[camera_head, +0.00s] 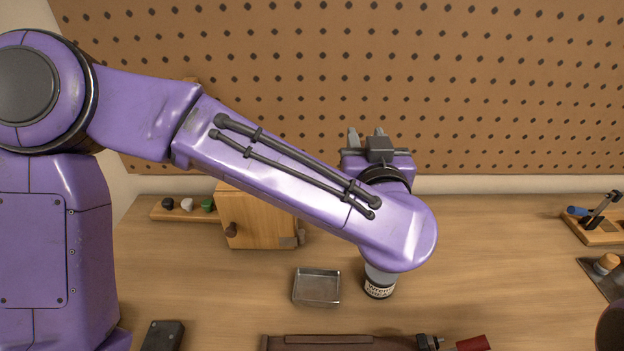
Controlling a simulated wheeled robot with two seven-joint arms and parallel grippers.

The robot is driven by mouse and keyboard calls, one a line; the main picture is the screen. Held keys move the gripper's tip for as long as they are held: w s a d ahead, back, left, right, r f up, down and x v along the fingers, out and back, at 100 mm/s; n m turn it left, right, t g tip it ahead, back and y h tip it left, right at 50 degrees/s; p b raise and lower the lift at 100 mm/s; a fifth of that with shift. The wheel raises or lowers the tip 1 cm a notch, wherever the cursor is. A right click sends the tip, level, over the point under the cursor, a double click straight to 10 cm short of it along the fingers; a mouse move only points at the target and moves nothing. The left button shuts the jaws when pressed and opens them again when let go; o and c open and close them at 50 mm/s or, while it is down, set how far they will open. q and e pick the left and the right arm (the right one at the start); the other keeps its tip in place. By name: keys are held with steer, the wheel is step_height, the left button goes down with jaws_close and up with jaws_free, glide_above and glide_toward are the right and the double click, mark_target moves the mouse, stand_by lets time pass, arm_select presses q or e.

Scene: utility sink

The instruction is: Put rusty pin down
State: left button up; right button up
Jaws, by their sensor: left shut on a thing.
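My left gripper (366,138) is at the back of the workbench, in front of the pegboard. Its grey fingers point away and up, partly behind my own purple wrist. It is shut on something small. The rusty pin itself cannot be made out; the fingers and wrist hide what is held. A small shallow metal tray (317,287) sits on the bench, below and left of my wrist, and looks empty. My right gripper is not in view.
A labelled jar (380,286) stands just right of the tray, partly under my wrist. A wooden box (262,222) and a strip with coloured knobs (180,209) are behind left. A red-handled tool (470,344) lies at the front. The bench (480,250) is clear right of the jar.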

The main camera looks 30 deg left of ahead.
arm_select(q)
steer(key=s, duration=0.1)
steer(key=s+r, duration=0.1)
steer(key=shift+s+d, duration=0.1)
steer(key=shift+s, duration=0.25)
steer(key=w+a+f+p, duration=0.4)
steer(key=a+f, duration=0.6)
steer(key=a, duration=0.3)
steer(key=shift+w+a+f, duration=0.3)
steer(key=shift+w+f, duration=0.1)
steer(key=shift+w, duration=0.15)
steer(key=shift+s+f+p, duration=0.2)
steer(key=shift+f+p, duration=0.4)
steer(key=shift+f, duration=0.45)
jaws_close()
steer(key=shift+w+a+f, duration=0.1)
steer(key=shift+f, duration=0.15)
steer(key=o, duration=1)
jaws_free()
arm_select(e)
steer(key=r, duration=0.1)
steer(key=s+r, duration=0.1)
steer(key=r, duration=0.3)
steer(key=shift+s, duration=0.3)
arm_select(q)
steer(key=shift+o, duration=0.2)
